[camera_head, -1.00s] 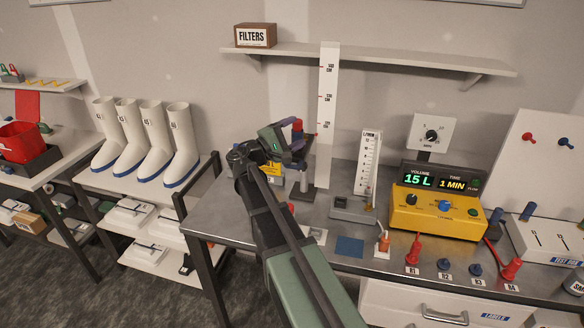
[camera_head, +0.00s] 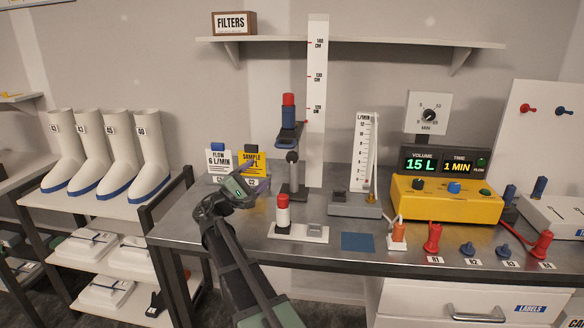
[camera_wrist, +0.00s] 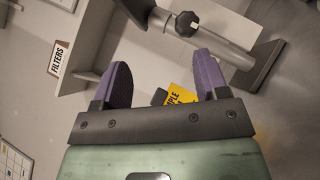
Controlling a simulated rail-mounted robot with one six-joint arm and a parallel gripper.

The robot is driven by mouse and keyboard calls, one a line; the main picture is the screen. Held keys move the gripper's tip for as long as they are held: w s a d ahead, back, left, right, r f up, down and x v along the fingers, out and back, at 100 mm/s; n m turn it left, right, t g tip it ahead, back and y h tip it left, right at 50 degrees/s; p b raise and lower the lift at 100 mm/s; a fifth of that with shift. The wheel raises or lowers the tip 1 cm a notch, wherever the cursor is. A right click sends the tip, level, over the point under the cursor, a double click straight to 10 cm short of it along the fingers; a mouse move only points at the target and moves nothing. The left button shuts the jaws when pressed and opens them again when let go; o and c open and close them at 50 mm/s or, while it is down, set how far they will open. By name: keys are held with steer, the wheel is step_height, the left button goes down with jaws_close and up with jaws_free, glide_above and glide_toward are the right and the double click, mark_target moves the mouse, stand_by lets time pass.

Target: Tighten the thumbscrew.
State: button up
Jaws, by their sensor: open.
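A dark round knob, apparently the thumbscrew (camera_head: 291,157), sits on the post of a grey stand (camera_head: 294,186) on the steel bench. In the wrist view the knob (camera_wrist: 186,24) shows on the grey rod, beyond the fingers. A blue and red cylinder (camera_head: 288,107) is held on the bracket at the top of the stand. My gripper (camera_head: 258,178) is to the left of and below the knob, apart from it. Its purple fingers (camera_wrist: 161,62) are spread with nothing between them. I cannot tell how tight the knob is.
A tall white height scale (camera_head: 317,90) rises just right of the stand. A red and white cylinder (camera_head: 283,213) stands in front of it. A flow meter (camera_head: 364,150) and yellow pump box (camera_head: 448,207) are farther right.

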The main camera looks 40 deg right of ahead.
mark_target(290, 159)
steer(key=d, duration=0.9)
steer(key=d+r+p, duration=0.1)
steer(key=d, duration=0.4)
steer(key=shift+w+d+r, duration=0.1)
steer(key=shift+w+d, duration=0.05)
steer(key=shift+w, duration=0.2)
steer(key=c, duration=0.9)
steer(key=shift+r+m+p, duration=0.15)
steer(key=shift+m+p, duration=0.25)
steer(key=shift+p, duration=0.15)
steer(key=shift+r+m+g+y+p, duration=0.15)
steer(key=shift+m+g+y+p, duration=0.45)
steer(key=shift+m+y+p, duration=0.3)
steer(key=m+g+y+p, duration=0.1)
steer(key=m+y+p, duration=0.1)
steer(key=m+p, duration=0.1)
steer(key=shift+p, duration=0.5)
steer(key=m+y+p, duration=0.2)
steer(key=y+p, duration=0.1)
steer(key=p, duration=0.1)
steer(key=shift+m+t, duration=0.4)
steer(key=shift+f+m+y+p, duration=0.35)
steer(key=shift+m+y+p, duration=0.25)
steer(key=shift+y+p, duration=0.2)
